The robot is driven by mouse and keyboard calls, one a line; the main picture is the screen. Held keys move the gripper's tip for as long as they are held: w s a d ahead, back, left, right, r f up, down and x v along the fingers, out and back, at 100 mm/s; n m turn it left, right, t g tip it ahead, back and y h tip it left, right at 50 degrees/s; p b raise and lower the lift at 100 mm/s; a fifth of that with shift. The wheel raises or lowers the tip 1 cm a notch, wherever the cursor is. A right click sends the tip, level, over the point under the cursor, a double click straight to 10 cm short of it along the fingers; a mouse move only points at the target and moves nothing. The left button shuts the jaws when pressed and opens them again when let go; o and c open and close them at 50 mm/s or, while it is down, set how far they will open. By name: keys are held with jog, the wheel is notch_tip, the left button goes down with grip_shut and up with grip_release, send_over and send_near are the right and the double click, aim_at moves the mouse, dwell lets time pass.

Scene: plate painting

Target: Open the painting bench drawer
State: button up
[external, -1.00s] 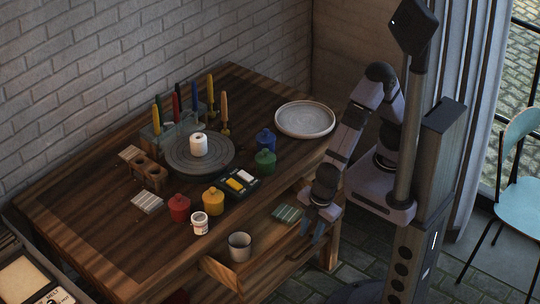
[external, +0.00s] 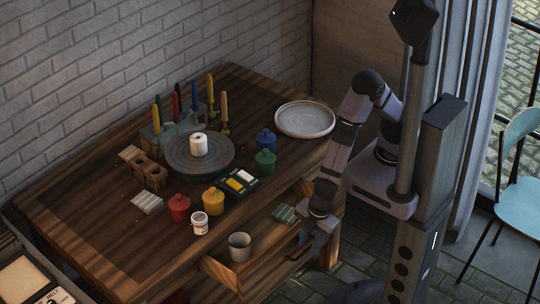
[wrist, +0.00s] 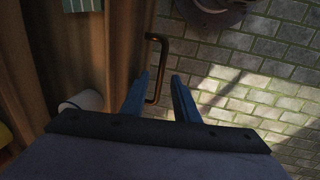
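The wooden painting bench (external: 95,235) stands against the brick wall. Below its top, a space behind a wooden front panel (external: 220,272) holds a grey cup (external: 240,247) and a green striped pad (external: 286,213); I cannot tell how far the drawer is out. A bronze bar handle (wrist: 163,42) sits on the front panel, also in the wrist view (wrist: 130,45). My gripper (external: 309,246) is by the bench's front right. In the wrist view my gripper (wrist: 160,88) is open, its blue fingers either side of the handle's near part; contact is unclear.
On the bench top are a turntable (external: 178,164) with a white roll, paint jars (external: 213,201), a pale plate (external: 305,119), a palette (external: 237,184) and candle-like sticks. A bench leg stands close to my arm.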

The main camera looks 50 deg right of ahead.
jog(key=shift+w+f, duration=0.1)
jog(key=shift+f, duration=0.5)
grip_shut()
jog(key=s+b, duration=0.1)
jog(key=s, duration=0.7)
jog(key=shift+s, duration=0.25)
grip_release()
jog(key=shift+r, duration=0.1)
notch_tip(320, 180, up, 7)
jog(key=s, duration=0.1)
jog(key=shift+s, duration=0.2)
